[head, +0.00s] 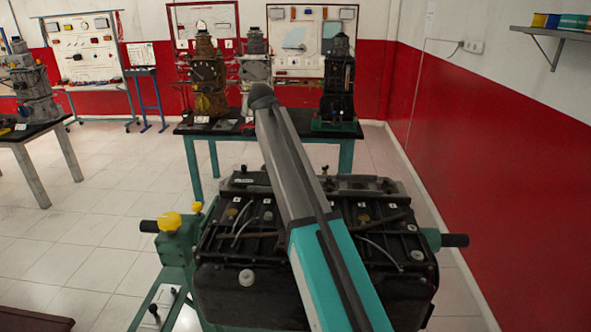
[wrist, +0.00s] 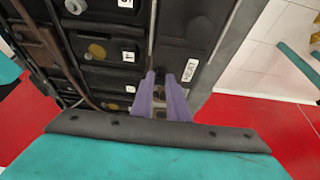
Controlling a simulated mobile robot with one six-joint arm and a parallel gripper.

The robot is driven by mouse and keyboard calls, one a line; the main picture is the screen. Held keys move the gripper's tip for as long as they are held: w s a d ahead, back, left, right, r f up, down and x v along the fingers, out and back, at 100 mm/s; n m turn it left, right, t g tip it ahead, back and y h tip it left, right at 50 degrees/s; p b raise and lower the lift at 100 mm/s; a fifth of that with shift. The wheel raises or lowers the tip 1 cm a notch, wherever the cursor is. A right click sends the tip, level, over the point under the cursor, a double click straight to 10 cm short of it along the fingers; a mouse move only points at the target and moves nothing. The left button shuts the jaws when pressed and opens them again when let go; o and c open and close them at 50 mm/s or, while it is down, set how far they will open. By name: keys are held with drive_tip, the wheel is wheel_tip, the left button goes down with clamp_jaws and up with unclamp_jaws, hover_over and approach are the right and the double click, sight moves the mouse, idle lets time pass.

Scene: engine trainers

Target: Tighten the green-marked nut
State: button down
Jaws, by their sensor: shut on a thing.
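The black engine (head: 230,278) is on a green stand in the head view, and my arm crosses its middle. The engine top fills much of the wrist view (wrist: 100,52), with numbered white labels. My gripper (wrist: 168,78) has two purple fingers pointing at the engine surface beside a small white label. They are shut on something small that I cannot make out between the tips. A thin metal rod runs up from near the left fingertip, and I cannot tell if it is held. I see no green-marked nut. My gripper is hidden in the head view.
A table (head: 187,128) with several engine units stands behind the engine. The stand's yellow knob (head: 169,221) and dark handle bars stick out at the sides. A red and white wall (head: 480,170) runs along the right. Tiled floor (head: 70,225) is free at the left.

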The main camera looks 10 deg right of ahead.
drive_tip(key=shift+d, duration=0.1)
drive_tip(key=c, duration=1.7)
unclamp_jaws()
drive_tip(key=shift+p+v, duration=3.75)
drive_tip(key=shift+p, duration=0.1)
drive_tip(key=shift+f, duration=0.1)
